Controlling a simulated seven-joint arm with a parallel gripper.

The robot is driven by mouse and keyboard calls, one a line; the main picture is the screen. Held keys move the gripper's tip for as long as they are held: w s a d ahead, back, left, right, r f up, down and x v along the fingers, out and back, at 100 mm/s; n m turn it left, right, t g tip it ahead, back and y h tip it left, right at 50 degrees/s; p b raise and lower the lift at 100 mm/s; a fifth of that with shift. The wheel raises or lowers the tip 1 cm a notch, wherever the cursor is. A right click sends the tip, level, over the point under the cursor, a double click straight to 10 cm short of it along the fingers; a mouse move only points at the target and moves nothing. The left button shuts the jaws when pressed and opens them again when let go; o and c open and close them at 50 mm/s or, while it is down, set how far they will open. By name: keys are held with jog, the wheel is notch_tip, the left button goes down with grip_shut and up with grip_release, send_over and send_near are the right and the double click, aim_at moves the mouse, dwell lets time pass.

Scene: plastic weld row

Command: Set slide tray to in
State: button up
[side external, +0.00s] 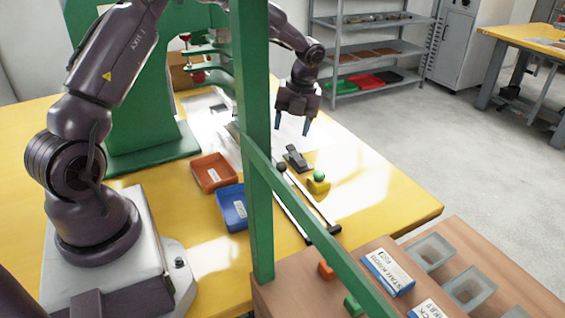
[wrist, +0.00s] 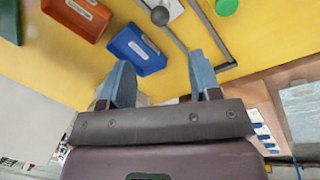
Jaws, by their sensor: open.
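The slide tray's two thin metal rails (side external: 315,203) run along the yellow table toward the front right in the side view. A dark round knob (side external: 281,168) stands at their back end, and it shows at the top of the wrist view (wrist: 160,15) on a pale plate. The rails also show there (wrist: 202,30). The tray body is mostly hidden behind the green post, so its position is unclear. My gripper (side external: 292,128) is open and empty, fingers down, above the table behind the knob. Its two blue fingers stand apart in the wrist view (wrist: 160,60).
A green post (side external: 255,120) and slanted green bar (side external: 310,228) cross the side view. Orange (side external: 213,172) and blue (side external: 232,207) bins lie left of the rails. A yellow block with a green button (side external: 318,185) and a dark toggle-like part (side external: 297,158) stand right of the knob.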

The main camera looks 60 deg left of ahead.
aim_at(283, 162)
jog(key=f, duration=0.4)
jog(key=s+a+f, duration=0.1)
jog(key=f, duration=0.2)
jog(key=s+f, duration=0.1)
jog(key=f, duration=0.3)
jog(key=shift+a+f, duration=0.15)
jog(key=shift+f, duration=0.15)
grip_shut()
jog(key=a, duration=1.4)
jog(key=shift+w+a+r, duration=0.1)
jog(key=shift+a, duration=0.3)
jog(key=shift+c, duration=0.2)
grip_release()
jog(key=shift+a, duration=0.1)
jog(key=shift+o, duration=0.2)
